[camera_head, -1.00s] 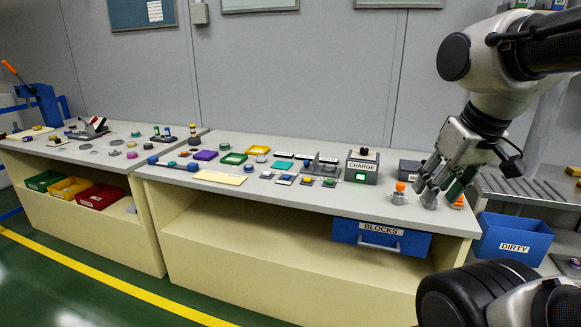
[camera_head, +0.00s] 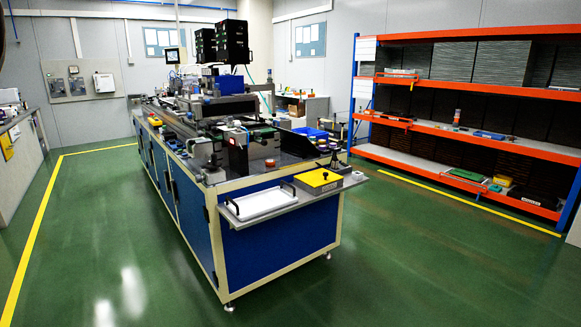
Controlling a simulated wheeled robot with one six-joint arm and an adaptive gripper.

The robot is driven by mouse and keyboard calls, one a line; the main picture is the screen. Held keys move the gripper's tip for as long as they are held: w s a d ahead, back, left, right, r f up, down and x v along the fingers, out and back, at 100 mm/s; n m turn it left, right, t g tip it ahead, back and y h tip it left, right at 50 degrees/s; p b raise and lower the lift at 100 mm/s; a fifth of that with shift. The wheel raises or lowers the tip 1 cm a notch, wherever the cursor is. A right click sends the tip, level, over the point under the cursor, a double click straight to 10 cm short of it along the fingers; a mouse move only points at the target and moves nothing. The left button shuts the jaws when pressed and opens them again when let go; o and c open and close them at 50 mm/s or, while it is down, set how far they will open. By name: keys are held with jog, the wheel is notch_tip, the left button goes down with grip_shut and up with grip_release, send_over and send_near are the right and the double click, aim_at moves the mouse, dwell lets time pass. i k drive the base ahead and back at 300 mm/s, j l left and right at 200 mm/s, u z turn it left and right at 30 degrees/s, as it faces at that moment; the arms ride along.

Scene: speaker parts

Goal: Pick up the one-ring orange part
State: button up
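My gripper is out of view. I cannot identify the one-ring orange part for certain. A small orange-topped piece (camera_head: 270,162) sits on the near end of the blue-sided workstation (camera_head: 277,243), but its rings are too small to tell. Another small upright item with orange on it (camera_head: 457,117) stands on the middle shelf of the rack, also too small to make out.
A white tray (camera_head: 262,203) and a yellow box (camera_head: 318,181) lie on the workstation's front ledge. An orange and blue shelf rack (camera_head: 470,145) stands at the right. A bench (camera_head: 22,165) stands at the left edge. Green floor is clear around the workstation.

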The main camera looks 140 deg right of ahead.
aim_at(270, 162)
jog(key=z, duration=4.6)
jog(key=i+l+u, duration=0.35)
jog(key=l, duration=0.35)
jog(key=i+l+u, duration=0.15)
jog(key=i+l, duration=0.15)
jog(key=i+l+u, duration=0.15)
jog(key=l, duration=0.3)
jog(key=i+l+u, duration=0.15)
jog(key=l, duration=0.25)
jog(key=i, duration=0.5)
